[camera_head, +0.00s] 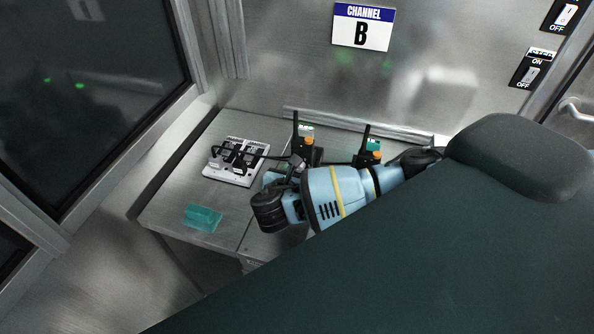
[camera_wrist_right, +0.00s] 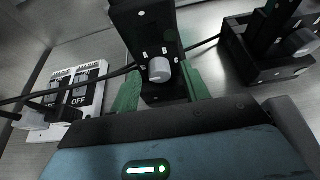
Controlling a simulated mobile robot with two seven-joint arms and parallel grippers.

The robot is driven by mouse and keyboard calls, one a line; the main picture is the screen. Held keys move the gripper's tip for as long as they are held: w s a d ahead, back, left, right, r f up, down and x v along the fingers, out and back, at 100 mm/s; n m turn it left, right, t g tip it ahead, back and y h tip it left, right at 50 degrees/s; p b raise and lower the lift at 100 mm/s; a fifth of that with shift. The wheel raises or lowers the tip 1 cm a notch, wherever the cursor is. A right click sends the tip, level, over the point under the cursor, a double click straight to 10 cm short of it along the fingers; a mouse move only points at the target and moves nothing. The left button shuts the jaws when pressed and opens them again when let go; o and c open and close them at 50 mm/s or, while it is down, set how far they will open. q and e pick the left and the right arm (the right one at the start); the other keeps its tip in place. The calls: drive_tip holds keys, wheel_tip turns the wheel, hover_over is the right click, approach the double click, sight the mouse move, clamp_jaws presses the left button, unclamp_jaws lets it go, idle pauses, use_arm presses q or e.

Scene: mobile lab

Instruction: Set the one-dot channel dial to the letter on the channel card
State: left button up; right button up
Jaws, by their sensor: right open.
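The channel card (camera_head: 364,28) on the back wall reads "CHANNEL B". Two dark radios with antennas stand on the metal bench, a left one (camera_head: 303,148) and a right one (camera_head: 371,152). My right gripper (camera_head: 297,166) is at the left radio, partly hidden by its own wrist. In the right wrist view, its green fingers (camera_wrist_right: 161,78) are apart, one each side of a light grey dial (camera_wrist_right: 160,70) on a black radio. White marks surround the dial; I cannot read its setting. A white dot shows higher on that radio. The left gripper is out of view.
A white switch panel (camera_head: 246,176) with plugs and black cables lies left of the radios; it also shows in the right wrist view (camera_wrist_right: 92,95). A teal block (camera_head: 202,217) lies near the bench's front. The right radio's black base (camera_wrist_right: 262,70) stands close by.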

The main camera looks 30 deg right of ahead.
drive_tip(key=c, duration=1)
drive_tip(key=shift+s+m+y, duration=0.15)
drive_tip(key=shift+m+y, duration=0.15)
drive_tip(key=shift+m, duration=0.1)
drive_tip(key=shift+m+t, duration=0.5)
drive_tip(key=o, duration=1)
drive_tip(key=v, duration=0.7)
drive_tip(key=shift+s+r, duration=0.2)
drive_tip(key=shift+s, duration=0.1)
drive_tip(key=shift+a, duration=0.15)
